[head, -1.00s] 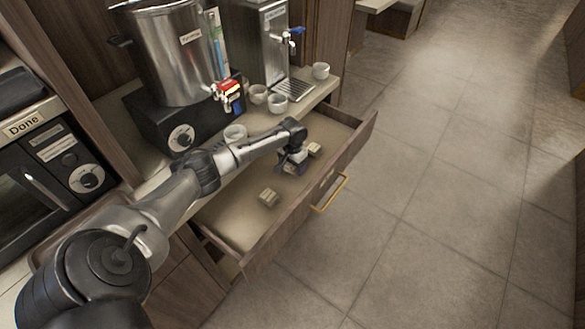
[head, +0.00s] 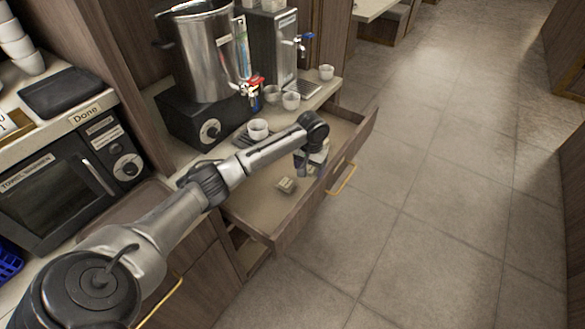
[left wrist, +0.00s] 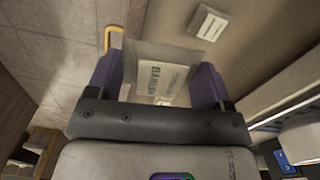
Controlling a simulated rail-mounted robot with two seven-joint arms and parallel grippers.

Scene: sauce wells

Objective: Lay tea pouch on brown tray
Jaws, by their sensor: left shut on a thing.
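My left gripper (head: 312,160) is over the open drawer. In the left wrist view, its two purple fingers (left wrist: 158,85) are shut on a pale tea pouch (left wrist: 160,76) with printed lettering. In the head view the held pouch is mostly hidden by the gripper. Another small pouch (head: 286,185) lies on the drawer floor; it also shows in the left wrist view (left wrist: 208,23). A flat brown tray (head: 128,207) appears to lie on the counter in front of the towel warmer, partly hidden by my left arm. My right gripper is out of view.
The open drawer (head: 258,207) has raised walls and a brass handle (head: 341,180). The towel warmer (head: 75,165) carries a dark tray (head: 60,92). The floor at right is clear.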

